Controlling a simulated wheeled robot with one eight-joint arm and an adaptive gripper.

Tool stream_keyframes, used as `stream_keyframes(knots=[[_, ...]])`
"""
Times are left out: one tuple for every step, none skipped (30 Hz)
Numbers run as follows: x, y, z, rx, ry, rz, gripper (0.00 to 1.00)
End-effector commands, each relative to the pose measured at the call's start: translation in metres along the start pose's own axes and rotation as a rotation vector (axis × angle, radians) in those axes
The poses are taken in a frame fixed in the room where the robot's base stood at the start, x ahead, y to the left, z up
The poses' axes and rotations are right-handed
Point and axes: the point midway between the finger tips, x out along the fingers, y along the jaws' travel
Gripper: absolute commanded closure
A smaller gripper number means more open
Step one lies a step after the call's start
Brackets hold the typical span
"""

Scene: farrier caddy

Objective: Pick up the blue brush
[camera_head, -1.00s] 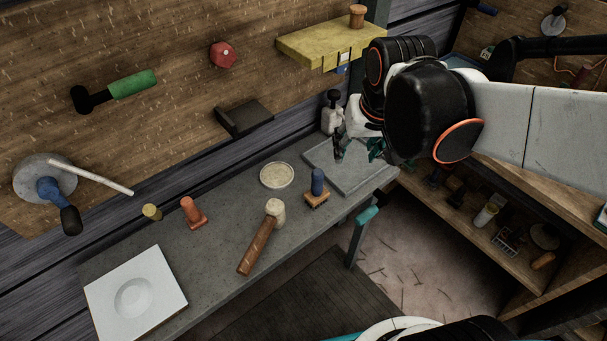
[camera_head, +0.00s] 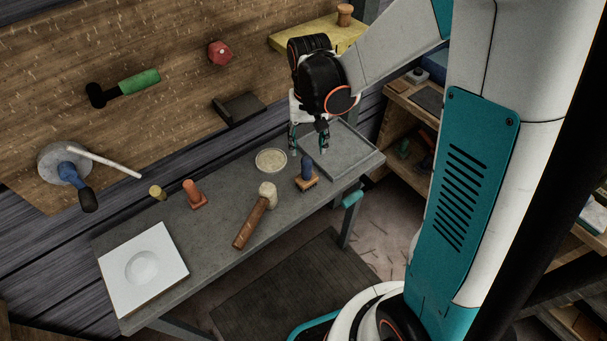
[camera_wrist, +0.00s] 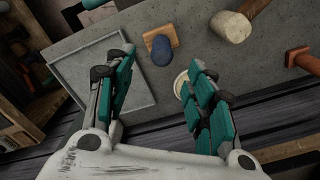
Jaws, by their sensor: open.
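The blue brush (camera_head: 307,171) stands on the grey bench, its blue handle up and its wooden bristle block below. It also shows in the wrist view (camera_wrist: 161,50), seen from above, beyond and between the fingertips. My gripper (camera_head: 308,146) is open and empty. It hangs above the back of the bench, behind the brush and apart from it. In the wrist view the teal-padded fingers (camera_wrist: 157,75) are spread wide, one on each side of the brush's line.
A grey tray (camera_head: 365,165) lies right of the brush. A round pale dish (camera_head: 271,161) and a mallet (camera_head: 252,219) lie left of it. An orange-handled tool (camera_head: 194,195) and a white block with a hollow (camera_head: 170,252) are farther left. A yellow shelf (camera_head: 300,33) is on the wall above.

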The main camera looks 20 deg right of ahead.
Motion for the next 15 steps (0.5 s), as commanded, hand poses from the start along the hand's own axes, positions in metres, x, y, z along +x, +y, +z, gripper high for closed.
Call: stream_keyframes(knots=[[0.014,0.0,-0.001,0.0,0.0,0.0,0.51],[0.02,0.0,-0.001,0.0,0.0,0.0,0.51],[0.027,0.0,-0.001,0.0,0.001,0.0,0.51],[0.032,0.0,-0.001,0.0,0.001,0.0,0.51],[0.036,0.0,-0.001,0.0,0.001,0.0,0.51],[0.041,0.0,-0.001,0.0,0.001,0.0,0.51],[0.045,0.0,-0.001,0.0,0.001,0.0,0.51],[0.048,0.0,-0.001,0.0,0.001,0.0,0.51],[0.05,0.0,0.0,0.0,0.001,0.0,0.51],[0.052,0.0,0.0,0.0,0.001,0.0,0.51],[0.053,0.0,0.0,0.0,0.001,0.0,0.51],[0.054,0.0,0.0,0.0,0.001,0.0,0.51],[0.055,-0.001,0.0,-0.001,0.001,0.0,0.51],[0.057,-0.001,0.0,-0.001,0.001,0.0,0.51],[0.059,-0.001,0.0,-0.001,0.001,0.0,0.51]])
